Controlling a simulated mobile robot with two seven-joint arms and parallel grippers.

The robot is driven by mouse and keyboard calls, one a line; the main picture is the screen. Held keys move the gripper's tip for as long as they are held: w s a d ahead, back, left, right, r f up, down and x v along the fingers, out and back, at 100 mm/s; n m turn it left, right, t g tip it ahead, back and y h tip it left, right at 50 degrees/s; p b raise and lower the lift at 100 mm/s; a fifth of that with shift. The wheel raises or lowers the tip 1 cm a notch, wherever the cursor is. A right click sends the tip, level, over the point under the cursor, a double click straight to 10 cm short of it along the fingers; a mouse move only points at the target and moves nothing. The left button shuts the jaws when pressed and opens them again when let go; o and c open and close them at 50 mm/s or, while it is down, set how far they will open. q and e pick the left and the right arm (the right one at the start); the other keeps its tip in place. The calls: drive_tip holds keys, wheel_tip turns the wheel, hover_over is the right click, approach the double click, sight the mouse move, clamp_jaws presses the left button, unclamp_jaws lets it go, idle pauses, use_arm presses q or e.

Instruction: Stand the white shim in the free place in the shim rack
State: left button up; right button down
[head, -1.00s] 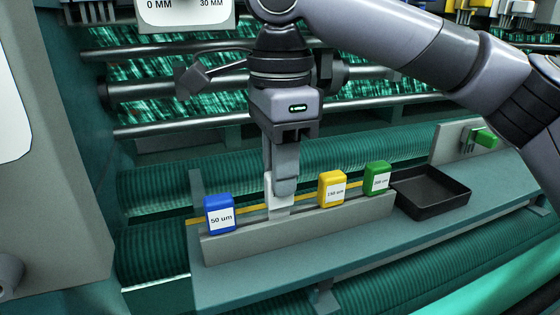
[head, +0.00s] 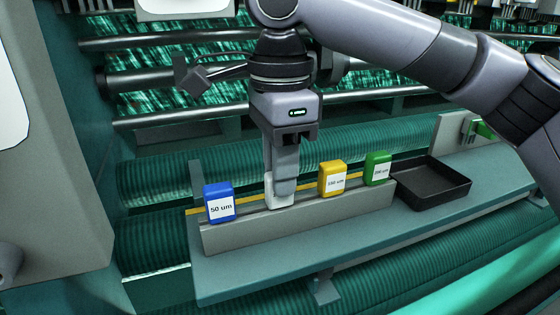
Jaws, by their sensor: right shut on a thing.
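The grey shim rack (head: 300,219) stands on the green shelf. It holds a blue shim (head: 219,203) labelled 50 um at the left, and a yellow shim (head: 332,178) and a green shim (head: 378,168) at the right. The white shim (head: 279,198) is upright in the gap between blue and yellow, low at the rack. My right gripper (head: 284,190) points down and is shut on the white shim, covering part of it. Whether the shim's bottom rests in the slot is hidden by the rack's front. My left gripper is not in view.
A black open tray (head: 432,192) sits on the shelf just right of the rack and looks empty. Rollers and green netting (head: 190,97) are behind. The shelf's front strip (head: 300,262) is clear.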

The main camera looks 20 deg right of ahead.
drive_tip(key=shift+f, duration=0.2)
drive_tip(key=c, duration=0.9)
unclamp_jaws()
wheel_tip(320, 180, up, 7)
drive_tip(key=shift+r, duration=0.1)
